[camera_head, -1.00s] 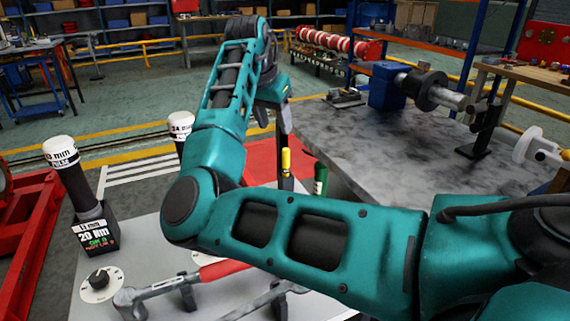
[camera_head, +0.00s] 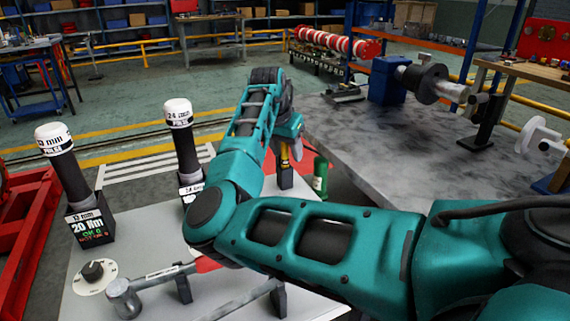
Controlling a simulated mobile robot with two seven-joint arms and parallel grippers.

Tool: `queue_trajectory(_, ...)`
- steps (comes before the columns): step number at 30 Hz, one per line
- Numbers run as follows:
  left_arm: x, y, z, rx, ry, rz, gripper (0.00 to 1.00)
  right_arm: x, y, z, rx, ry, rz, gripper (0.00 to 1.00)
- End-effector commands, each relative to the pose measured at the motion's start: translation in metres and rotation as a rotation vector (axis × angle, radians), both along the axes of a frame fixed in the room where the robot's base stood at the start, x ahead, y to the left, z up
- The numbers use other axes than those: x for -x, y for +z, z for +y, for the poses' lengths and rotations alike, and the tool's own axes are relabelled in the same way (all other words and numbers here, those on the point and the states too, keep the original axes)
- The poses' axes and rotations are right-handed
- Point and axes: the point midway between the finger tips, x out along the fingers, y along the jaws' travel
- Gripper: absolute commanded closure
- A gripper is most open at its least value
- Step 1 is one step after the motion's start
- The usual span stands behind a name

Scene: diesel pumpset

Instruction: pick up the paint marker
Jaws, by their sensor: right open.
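The paint marker (camera_head: 284,157) appears to be the slim yellow upright item in a dark holder at the back of the grey bench. It is partly hidden by my right gripper (camera_head: 291,148). My right arm reaches in from the right, bends at the elbow and points away over the bench. The right gripper is open, with its fingers at the marker's upper part. I cannot tell whether they touch it or stand around it. My left gripper is not in view.
A green bottle (camera_head: 320,176) stands close to the right of the marker. Two white-capped torque tools (camera_head: 180,128) (camera_head: 56,150) stand in holders to the left. A hammer-like tool (camera_head: 130,292) lies on the bench in front. A large grey table (camera_head: 400,150) is behind right.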

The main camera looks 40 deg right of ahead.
Motion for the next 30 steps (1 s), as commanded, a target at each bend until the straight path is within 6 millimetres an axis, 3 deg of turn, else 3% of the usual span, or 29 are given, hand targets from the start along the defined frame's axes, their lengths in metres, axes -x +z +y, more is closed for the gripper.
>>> queue_trajectory(5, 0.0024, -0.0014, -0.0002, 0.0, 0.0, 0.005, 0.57, -0.0001, 0.0002, -0.0003, 0.0, -0.001, 0.0, 0.51)
queue_trajectory(21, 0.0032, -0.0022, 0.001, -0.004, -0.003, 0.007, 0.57, -0.0001, 0.0006, -0.0001, 0.0, -0.001, 0.0, 1.0)
queue_trajectory(30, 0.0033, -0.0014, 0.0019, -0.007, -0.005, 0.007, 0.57, -0.0003, 0.0036, -0.0002, 0.001, -0.001, -0.002, 1.0)
